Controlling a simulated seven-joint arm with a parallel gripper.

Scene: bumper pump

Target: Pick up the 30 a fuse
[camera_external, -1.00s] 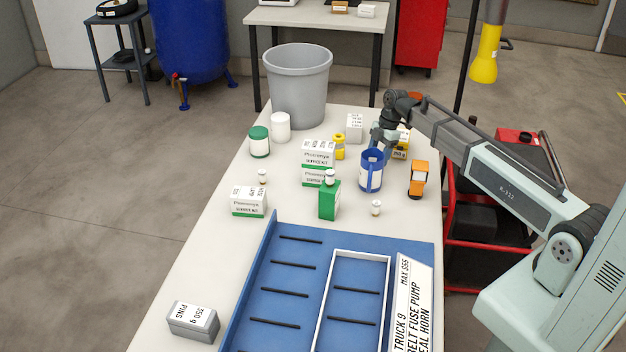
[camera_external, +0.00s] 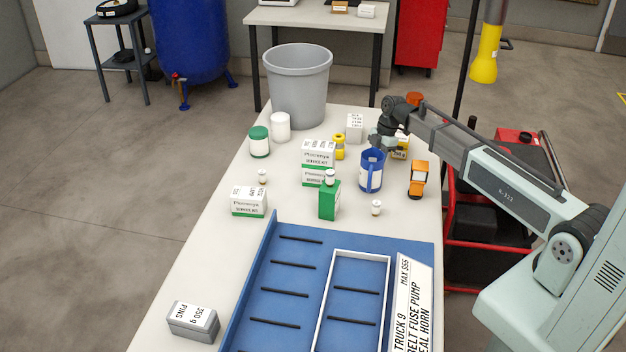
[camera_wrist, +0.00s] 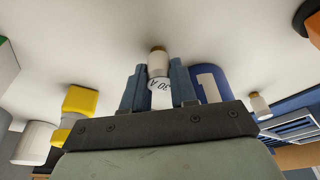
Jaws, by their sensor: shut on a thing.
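The 30 A fuse (camera_wrist: 159,84) is a small white cylinder with a brown end, its "30 A" label facing the wrist camera. My gripper (camera_wrist: 158,74) is shut on it, one finger on each side.
A blue tray (camera_external: 259,310) fills the front.

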